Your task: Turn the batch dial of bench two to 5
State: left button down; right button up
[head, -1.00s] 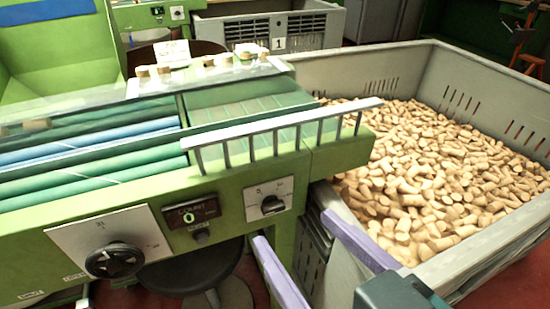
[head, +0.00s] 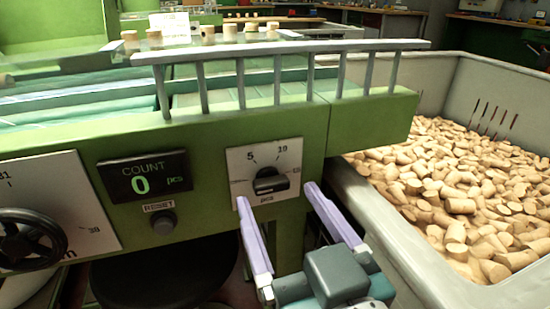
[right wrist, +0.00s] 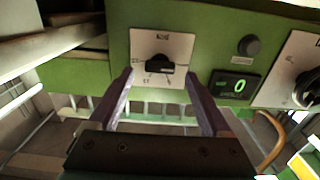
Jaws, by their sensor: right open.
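In the right wrist view the dial (right wrist: 159,65) appears upside down, between and beyond the open fingers (right wrist: 164,80). My left gripper is not in view.
A count display (head: 144,176) reading 0 and a reset button (head: 163,222) sit left of the dial. A larger black handwheel (head: 30,238) is farther left. A grey crate of corks (head: 400,245) stands at the right, and a metal rail (head: 390,45) runs above.

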aim_at(273, 189)
jog(key=shift+b+x, duration=0.3)
jog(key=shift+x, duration=1.25)
grip_shut()
